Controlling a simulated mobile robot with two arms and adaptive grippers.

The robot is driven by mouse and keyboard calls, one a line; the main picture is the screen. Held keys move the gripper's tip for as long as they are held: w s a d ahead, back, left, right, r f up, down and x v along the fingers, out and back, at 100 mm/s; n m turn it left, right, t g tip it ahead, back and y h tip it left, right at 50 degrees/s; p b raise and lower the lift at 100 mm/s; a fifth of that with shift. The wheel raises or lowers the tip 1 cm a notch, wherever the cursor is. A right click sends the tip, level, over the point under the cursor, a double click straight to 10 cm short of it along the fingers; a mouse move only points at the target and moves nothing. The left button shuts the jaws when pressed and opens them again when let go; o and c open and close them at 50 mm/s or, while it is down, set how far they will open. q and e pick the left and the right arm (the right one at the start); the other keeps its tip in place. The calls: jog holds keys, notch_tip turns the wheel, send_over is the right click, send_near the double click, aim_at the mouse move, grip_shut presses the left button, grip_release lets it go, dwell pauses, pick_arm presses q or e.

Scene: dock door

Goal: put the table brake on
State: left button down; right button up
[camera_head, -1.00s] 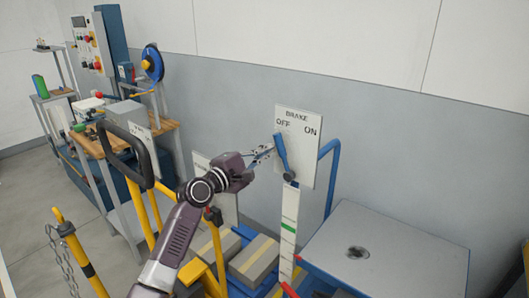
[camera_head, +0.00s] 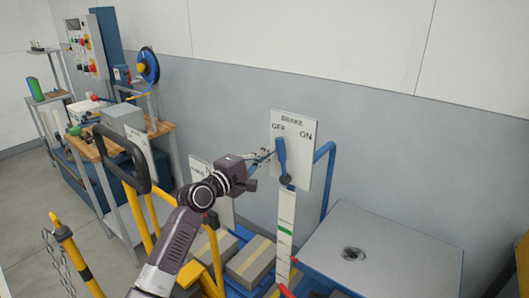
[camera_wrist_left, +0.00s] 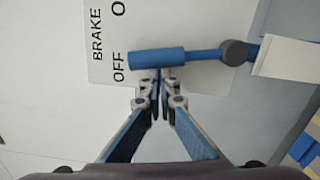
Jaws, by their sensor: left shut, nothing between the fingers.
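The brake lever (camera_head: 281,158) is a blue handle on a dark pivot, mounted on a white board (camera_head: 305,163) marked BRAKE, OFF and ON. It stands nearly upright with its top just under OFF, leaning slightly to that side. In the left wrist view the lever (camera_wrist_left: 157,58) lies across the picture. My left gripper (camera_head: 268,155) is shut and empty, at the lever's left side. In the left wrist view its fingertips (camera_wrist_left: 157,78) are at the grip's edge on the OFF side, touching or nearly so. My right gripper is not in view.
A grey-topped table (camera_head: 390,245) stands right of the board, with a blue bent tube (camera_head: 328,180) behind the board. Cartons (camera_head: 250,260) lie below. A black-handled yellow frame (camera_head: 125,160) and a workbench (camera_head: 90,145) stand at left. The wall is close behind.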

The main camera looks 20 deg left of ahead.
pick_arm(q)
jog(key=d+m, duration=0.1)
jog(key=d+m+p, duration=0.1)
jog(key=s+d+r+m+p, duration=0.1)
jog(key=m, duration=0.1)
jog(key=shift+s+d+r, duration=0.1)
jog(key=shift+d, duration=0.15)
jog(key=shift+s+d+m+p, duration=0.35)
jog(key=shift+d+m+p, duration=0.5)
jog(key=shift+m, duration=0.25)
jog(key=shift+d+m, duration=0.2)
jog(key=shift+m, duration=0.1)
jog(key=shift+f, duration=0.25)
jog(key=shift+s, duration=0.1)
